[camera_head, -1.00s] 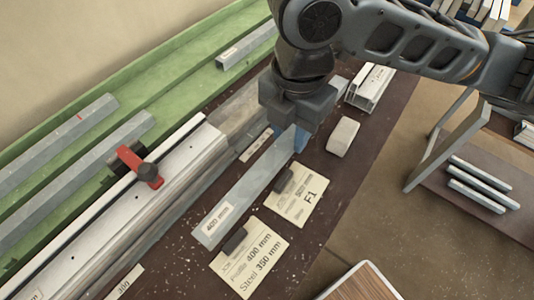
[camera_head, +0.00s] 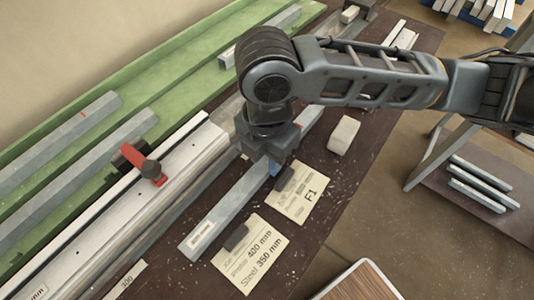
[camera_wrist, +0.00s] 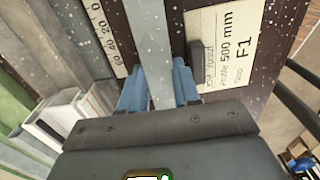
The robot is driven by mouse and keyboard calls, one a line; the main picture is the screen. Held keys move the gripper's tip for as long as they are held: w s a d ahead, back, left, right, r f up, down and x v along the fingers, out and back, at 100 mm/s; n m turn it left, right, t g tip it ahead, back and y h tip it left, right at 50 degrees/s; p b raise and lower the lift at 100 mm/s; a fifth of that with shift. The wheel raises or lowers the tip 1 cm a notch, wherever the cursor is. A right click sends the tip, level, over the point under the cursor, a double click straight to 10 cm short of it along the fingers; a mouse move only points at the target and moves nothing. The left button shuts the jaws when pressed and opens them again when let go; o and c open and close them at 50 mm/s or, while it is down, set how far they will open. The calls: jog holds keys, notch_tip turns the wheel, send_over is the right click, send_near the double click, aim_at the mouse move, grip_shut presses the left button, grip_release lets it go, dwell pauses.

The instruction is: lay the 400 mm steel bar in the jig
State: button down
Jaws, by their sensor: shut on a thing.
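My gripper (camera_head: 272,167) is shut on a long grey steel bar (camera_head: 232,205) with a white label near its lower-left end. In the wrist view the bar (camera_wrist: 150,45) runs between the two blue fingers (camera_wrist: 159,88). Its far end shows beyond my gripper at the upper right. A long pale metal rail with a red clamp (camera_head: 140,160), seemingly the jig, lies left of the bar and roughly parallel to it. The bar is outside the rail, over the dark bench. I cannot tell how high it is held.
Two paper cards (camera_head: 252,258) (camera_head: 304,195) with dark blocks lie right of the bar. A pale block (camera_head: 343,135) stands further up the bench. Grey profiles lie on the green rack (camera_head: 70,115) at left. A scale strip (camera_wrist: 108,35) shows beside the bar in the wrist view.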

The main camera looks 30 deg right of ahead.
aim_at(267, 161)
jog(key=shift+f, duration=0.15)
jog(key=c, duration=1.1)
grip_release()
notch_tip(267, 161, up, 12)
jog(key=shift+p, duration=0.4)
